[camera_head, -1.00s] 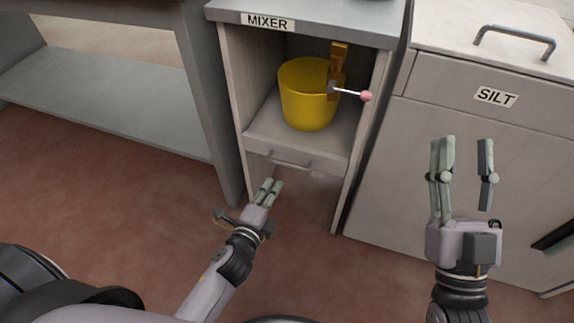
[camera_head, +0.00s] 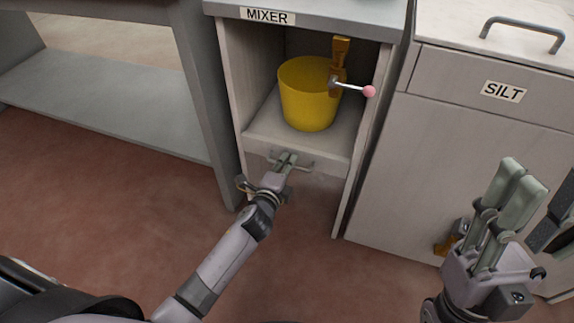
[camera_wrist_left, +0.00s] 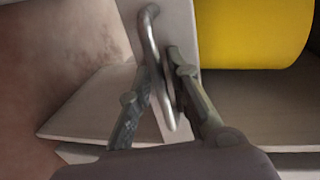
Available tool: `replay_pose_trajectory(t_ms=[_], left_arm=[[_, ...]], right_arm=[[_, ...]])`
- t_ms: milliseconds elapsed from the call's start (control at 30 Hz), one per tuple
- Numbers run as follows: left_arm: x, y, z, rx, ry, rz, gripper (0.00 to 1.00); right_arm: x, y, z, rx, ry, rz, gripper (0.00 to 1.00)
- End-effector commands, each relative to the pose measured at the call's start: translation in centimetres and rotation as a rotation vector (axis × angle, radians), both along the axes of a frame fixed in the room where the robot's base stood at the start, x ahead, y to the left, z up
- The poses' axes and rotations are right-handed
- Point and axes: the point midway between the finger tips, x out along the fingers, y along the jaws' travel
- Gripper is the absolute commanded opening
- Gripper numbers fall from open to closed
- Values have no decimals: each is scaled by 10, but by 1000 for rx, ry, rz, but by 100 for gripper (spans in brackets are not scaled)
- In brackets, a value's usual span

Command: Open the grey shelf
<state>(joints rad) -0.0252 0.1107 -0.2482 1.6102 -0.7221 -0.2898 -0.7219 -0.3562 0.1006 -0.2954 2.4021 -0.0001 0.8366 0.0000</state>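The grey shelf (camera_head: 322,184) is the low pull-out front in the cabinet marked MIXER, under the compartment with the yellow bucket. It looks flush with the cabinet. Its metal bar handle (camera_head: 304,168) also shows in the left wrist view (camera_wrist_left: 147,38). My left gripper (camera_head: 287,157) is at this handle, and in the wrist view its two fingers (camera_wrist_left: 160,66) lie on either side of the bar. The gap is narrow, and I cannot tell if the fingers press on the bar. My right gripper (camera_head: 546,182) is open and empty in front of the SILT cabinet.
The yellow bucket (camera_head: 308,95) stands inside the MIXER cabinet, beside an orange lever with a pink knob (camera_head: 369,91). The SILT cabinet (camera_head: 440,150) is close on the right. A grey table (camera_head: 110,115) stands on the left. The red-brown floor (camera_head: 110,225) in front is clear.

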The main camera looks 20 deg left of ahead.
Motion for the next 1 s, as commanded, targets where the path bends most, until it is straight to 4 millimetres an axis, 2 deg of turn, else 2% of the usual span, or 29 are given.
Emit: replay_pose_trajectory(t_ms=[133, 400, 1000], left_arm=[[0, 0, 0, 0, 0, 0, 18], [0, 0, 0, 0, 0, 0, 0], [-1, 0, -1, 0, 2, 0, 0]], right_arm=[[0, 0, 0, 0, 1, 0, 40], [0, 0, 0, -1, 2, 0, 40], [0, 0, 0, -1, 2, 0, 40]])
